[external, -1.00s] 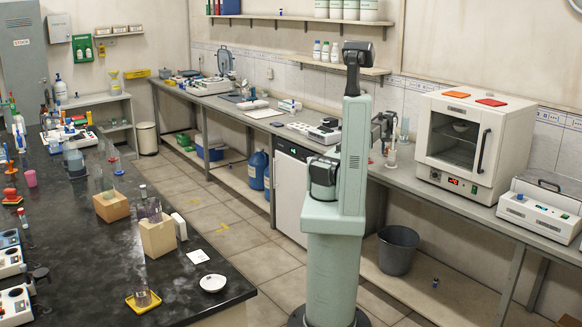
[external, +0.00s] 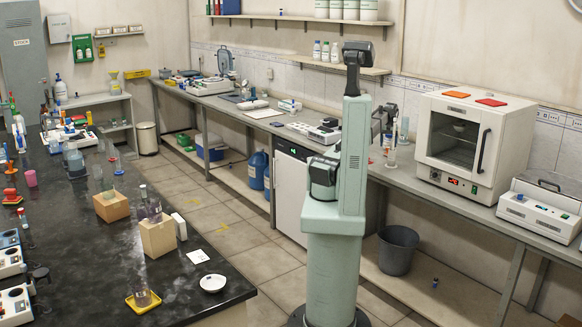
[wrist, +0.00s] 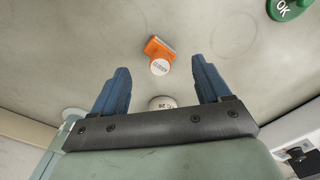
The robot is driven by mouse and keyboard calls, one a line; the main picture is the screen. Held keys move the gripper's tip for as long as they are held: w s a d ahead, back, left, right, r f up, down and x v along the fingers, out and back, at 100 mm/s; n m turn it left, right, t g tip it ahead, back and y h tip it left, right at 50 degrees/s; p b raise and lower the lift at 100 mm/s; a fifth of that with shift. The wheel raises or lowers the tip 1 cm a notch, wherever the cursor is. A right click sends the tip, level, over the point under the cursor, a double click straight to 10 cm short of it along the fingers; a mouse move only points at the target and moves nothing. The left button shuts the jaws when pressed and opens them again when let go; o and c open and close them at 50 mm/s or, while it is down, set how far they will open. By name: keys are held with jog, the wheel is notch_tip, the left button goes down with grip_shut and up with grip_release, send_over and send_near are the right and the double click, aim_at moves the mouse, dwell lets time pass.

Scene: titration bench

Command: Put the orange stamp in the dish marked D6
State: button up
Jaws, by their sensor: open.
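The orange stamp (wrist: 157,45), with a round white end that bears small lettering, is on the grey bench top in the wrist view. My gripper (wrist: 160,64) is open, its two blue fingers apart, with the stamp showing between and just beyond their tips; nothing is held. I cannot make out the stamp in the external view, where my gripper is hidden behind my arm's column. No dish with a readable D6 shows. A small white dish (external: 213,283) sits on the black bench in the external view, its marking unreadable.
A white round-topped thing (wrist: 162,102) with a small mark shows between the fingers, partly hidden by my gripper. A green piece marked OK (wrist: 287,8) lies at the upper right. An oven (external: 478,140) stands on the grey counter.

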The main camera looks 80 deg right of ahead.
aim_at(388, 148)
notch_tip(388, 148, up, 7)
jog(key=shift+o, duration=0.5)
jog(key=shift+r, duration=0.25)
jog(key=f+m, duration=0.3)
jog(key=f+m+h, duration=0.1)
jog(key=f+m, duration=0.3)
jog(key=shift+s+a+f+g, duration=0.1)
jog(key=shift+a+f+g, duration=0.1)
jog(key=shift+f+g, duration=0.15)
jog(key=shift+d+f, duration=0.2)
jog(key=shift+f, duration=1.15)
jog(key=shift+d+f, duration=0.2)
jog(key=shift+f, duration=1.1)
jog(key=c, duration=1.2)
jog(key=shift+c, duration=0.2)
